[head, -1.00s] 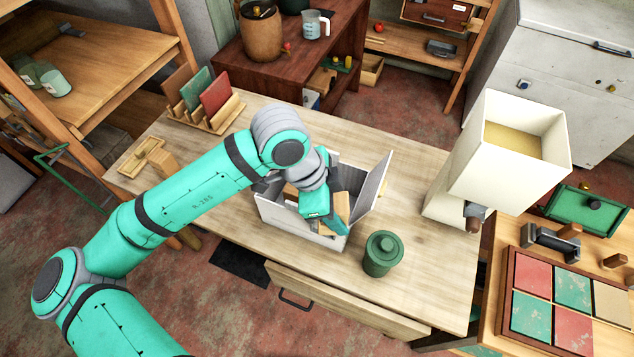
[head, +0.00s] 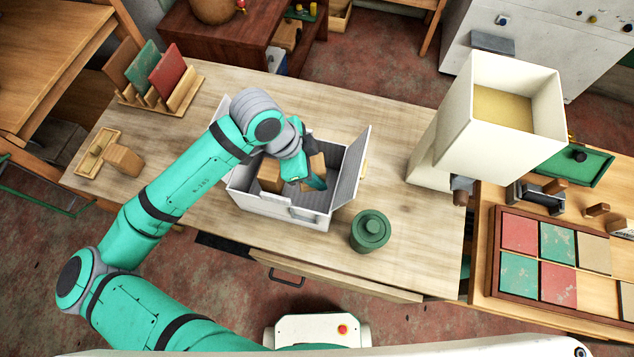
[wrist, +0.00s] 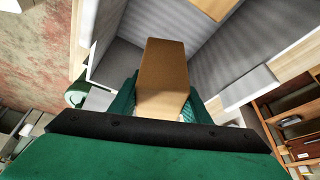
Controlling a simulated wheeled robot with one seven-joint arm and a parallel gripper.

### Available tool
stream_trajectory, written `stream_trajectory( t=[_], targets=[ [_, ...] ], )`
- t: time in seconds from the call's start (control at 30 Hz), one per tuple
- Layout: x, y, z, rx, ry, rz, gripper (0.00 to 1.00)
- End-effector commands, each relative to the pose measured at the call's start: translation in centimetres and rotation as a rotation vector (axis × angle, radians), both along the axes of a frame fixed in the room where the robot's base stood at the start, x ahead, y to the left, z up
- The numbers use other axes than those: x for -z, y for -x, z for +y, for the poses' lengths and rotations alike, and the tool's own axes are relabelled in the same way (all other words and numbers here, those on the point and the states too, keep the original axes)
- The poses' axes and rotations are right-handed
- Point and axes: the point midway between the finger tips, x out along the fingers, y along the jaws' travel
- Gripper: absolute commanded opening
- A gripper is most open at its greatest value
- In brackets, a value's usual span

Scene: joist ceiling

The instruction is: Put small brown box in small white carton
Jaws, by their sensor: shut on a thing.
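The small white carton (head: 283,208) stands open on the wooden table, its right flap raised. My gripper (head: 315,182) reaches into it from above. It is shut on a small brown box (head: 317,162), partly hidden behind the fingers in the head view. In the wrist view my gripper (wrist: 160,105) has a teal finger on each side of the brown box (wrist: 162,70), with grey carton walls around it. Another brown block (head: 270,176) is inside the carton at the left. I cannot tell whether the held box touches the carton floor.
A green lidded jar (head: 370,231) stands just right of the carton's front. A tall cream bin (head: 500,105) stands at the table's right end. A rack of coloured boards (head: 158,95) and a small wooden tray (head: 98,153) are at the left.

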Motion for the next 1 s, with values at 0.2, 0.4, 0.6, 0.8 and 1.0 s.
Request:
stream_trajectory(
  t=[0.2, 0.4, 0.6, 0.8, 1.0],
  targets=[
    [4.1, 0.0, -0.3, 0.005, 0.001, 0.001, 0.10],
    [5.3, 0.0, -0.5, 0.010, 0.000, -0.001, 0.10],
    [7.4, 0.0, -0.5, 0.009, 0.001, 0.001, 0.10],
    [9.0, 0.0, -0.4, 0.008, 0.000, -0.001, 0.10],
    [9.0, 0.0, -0.3, 0.007, 0.000, -0.001, 0.10]
  ],
)
